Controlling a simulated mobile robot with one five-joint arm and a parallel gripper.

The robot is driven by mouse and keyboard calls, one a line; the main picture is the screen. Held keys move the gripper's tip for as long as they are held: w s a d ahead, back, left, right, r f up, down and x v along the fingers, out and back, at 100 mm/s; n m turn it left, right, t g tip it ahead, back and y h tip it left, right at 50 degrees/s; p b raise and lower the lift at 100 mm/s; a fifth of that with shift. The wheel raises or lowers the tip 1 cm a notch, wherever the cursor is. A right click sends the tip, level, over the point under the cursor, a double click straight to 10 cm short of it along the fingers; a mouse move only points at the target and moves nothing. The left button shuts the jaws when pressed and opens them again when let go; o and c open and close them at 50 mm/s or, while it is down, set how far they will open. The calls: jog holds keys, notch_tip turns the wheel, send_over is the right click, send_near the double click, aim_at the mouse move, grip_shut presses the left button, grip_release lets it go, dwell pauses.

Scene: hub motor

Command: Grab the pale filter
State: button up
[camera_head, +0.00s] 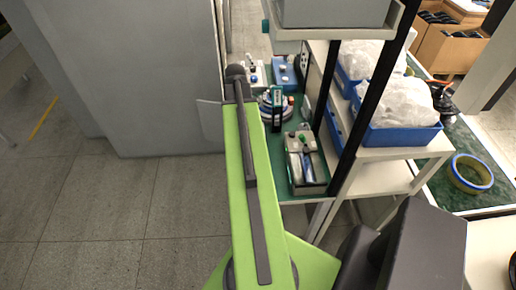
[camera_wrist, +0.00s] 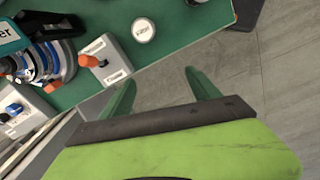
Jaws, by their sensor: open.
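A round white piece with dark print on its top, which looks like the pale filter (camera_wrist: 143,30), stands on the green table top near its edge in the wrist view. I cannot pick it out surely in the head view. My gripper (camera_wrist: 160,78) is open and empty, its two green fingers spread apart. In the wrist view its fingertips are below the filter in the picture, at the table edge with floor showing between and beyond them. They are apart from the filter. In the head view my green arm hides part of the table, and the fingers are not seen.
A grey block with an orange knob (camera_wrist: 87,60) stands left of the filter, beside a blue and metal round assembly (camera_wrist: 48,62). Shelves with blue bins (camera_head: 400,133) stand right; a grey panel (camera_head: 135,75) stands left.

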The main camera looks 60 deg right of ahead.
jog(key=s+d+r, duration=0.1)
jog(key=s+d, duration=0.4)
jog(key=s, duration=0.1)
jog(key=shift+n, duration=0.3)
notch_tip(320, 180, down, 12)
jog(key=b, duration=1.2)
jog(key=shift+w+f, duration=0.1)
jog(key=shift+f, duration=0.05)
jog(key=f+b, duration=0.5)
jog(key=shift+a+f, duration=0.15)
jog(key=shift+a, duration=0.1)
jog(key=shift+r, duration=0.2)
jog(key=shift+c, duration=0.4)
jog(key=c, duration=1.5)
